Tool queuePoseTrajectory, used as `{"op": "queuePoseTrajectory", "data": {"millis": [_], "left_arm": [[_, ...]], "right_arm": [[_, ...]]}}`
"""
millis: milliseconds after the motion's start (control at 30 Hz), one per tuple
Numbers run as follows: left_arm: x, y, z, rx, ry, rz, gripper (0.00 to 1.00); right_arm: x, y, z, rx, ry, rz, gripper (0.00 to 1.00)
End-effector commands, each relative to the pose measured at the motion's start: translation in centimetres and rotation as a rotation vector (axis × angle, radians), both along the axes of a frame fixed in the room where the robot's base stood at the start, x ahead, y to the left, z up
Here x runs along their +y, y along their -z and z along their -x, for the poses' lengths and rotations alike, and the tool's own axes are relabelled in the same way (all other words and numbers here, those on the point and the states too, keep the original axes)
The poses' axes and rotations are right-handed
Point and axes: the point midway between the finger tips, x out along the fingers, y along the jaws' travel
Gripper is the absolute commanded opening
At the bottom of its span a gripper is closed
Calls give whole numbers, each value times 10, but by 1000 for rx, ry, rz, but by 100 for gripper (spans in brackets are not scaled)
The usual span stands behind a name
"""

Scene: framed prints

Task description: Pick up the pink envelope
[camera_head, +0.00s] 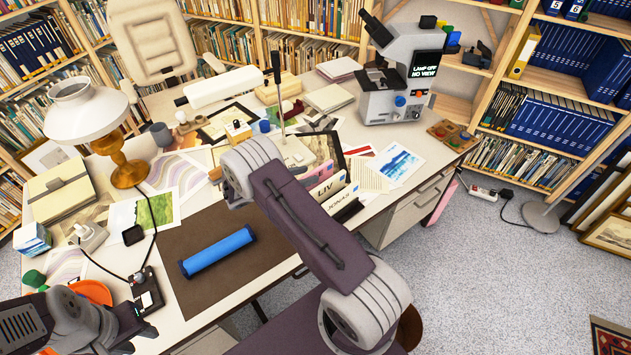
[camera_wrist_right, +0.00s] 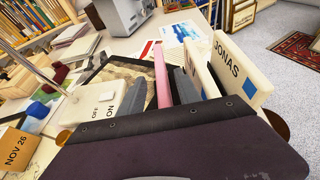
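The pink envelope (camera_wrist_right: 161,75) stands on edge in the right wrist view, seen as a narrow pink strip left of the white name cards. My right gripper (camera_wrist_right: 161,88) is open, with one grey finger on each side of the envelope and a thin gap visible beside it. The lower part of the envelope is hidden behind the gripper body. In the head view a bit of pink shows above the LIV card (camera_head: 328,187), and my right arm covers most of that gripper. My left gripper (camera_head: 128,335) is at the bottom left; its fingers are too unclear to judge.
The JONAS card (camera_wrist_right: 233,68) stands close right of the fingers. A white switch box (camera_wrist_right: 92,108) and a dark-framed picture lie to the left. A microscope (camera_head: 398,75) stands behind. A blue roll (camera_head: 217,251) lies on the brown mat (camera_head: 205,300), and a lamp (camera_head: 95,115) stands left.

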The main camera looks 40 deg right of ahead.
Motion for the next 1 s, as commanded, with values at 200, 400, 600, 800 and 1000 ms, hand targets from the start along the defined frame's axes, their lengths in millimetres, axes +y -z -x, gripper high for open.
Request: {"op": "queuePoseTrajectory", "data": {"millis": [200,400,600,800,1000], "left_arm": [[0,-6,0,0,0,0,36],[0,-6,0,0,0,0,36],[0,-6,0,0,0,0,36],[0,-6,0,0,0,0,36],[0,-7,0,0,0,0,36]], "right_arm": [[-36,13,1,2,5,-1,40],[-40,16,0,0,2,-2,40],[-40,16,0,1,2,-1,4],[-40,16,0,0,2,-1,0],[-40,7,-1,-1,2,-1,0]]}}
